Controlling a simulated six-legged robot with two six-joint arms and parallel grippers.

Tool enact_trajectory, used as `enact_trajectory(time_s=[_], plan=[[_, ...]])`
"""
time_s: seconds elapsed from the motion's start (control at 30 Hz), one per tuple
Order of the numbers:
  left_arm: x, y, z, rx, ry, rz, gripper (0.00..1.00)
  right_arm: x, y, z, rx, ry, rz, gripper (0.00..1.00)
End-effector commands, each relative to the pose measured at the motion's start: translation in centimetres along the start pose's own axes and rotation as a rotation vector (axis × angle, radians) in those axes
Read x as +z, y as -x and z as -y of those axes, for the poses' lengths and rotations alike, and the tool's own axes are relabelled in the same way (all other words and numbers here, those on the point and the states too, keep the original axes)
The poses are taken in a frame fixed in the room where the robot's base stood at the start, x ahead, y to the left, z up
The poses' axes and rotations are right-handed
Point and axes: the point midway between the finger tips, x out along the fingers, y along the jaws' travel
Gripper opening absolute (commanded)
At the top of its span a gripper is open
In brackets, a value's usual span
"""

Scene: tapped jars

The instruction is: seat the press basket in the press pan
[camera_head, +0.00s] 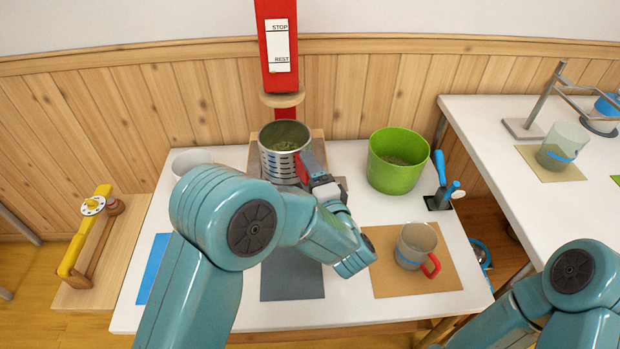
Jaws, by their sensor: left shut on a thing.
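The press basket (279,161) is a perforated metal cylinder with green leafy matter inside. It stands upright, under the round wooden press plate (283,100) of the red press. My left gripper (305,172) is at the basket's right side, shut on its red handle. My left arm covers the basket's lower front, so I cannot tell whether its bottom touches anything. The press pan is not clearly visible; the area below the basket is largely hidden by my arm. My right arm shows at the lower right, but its gripper is out of view.
A green tub (395,175) stands right of the basket, a white bowl (190,160) left. A grey mug with a red handle (414,243) is on a tan mat (387,280). A dark mat (292,285) lies in front. A second table (540,215) is at right.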

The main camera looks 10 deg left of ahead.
Motion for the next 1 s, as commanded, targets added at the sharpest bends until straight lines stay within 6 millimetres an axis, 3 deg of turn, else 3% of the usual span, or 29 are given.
enact_trajectory(time_s=[0.5,1.0], plan=[[-1.2,-3.8,0.2,-0.005,0.003,0.0,0.09,0.0,1.0,0.4,0.0,0.0,0.0,0.43],[-1.4,-4.5,0.2,-0.005,0.001,0.001,0.09,0.0,1.1,0.4,0.0,0.0,0.0,0.43]])
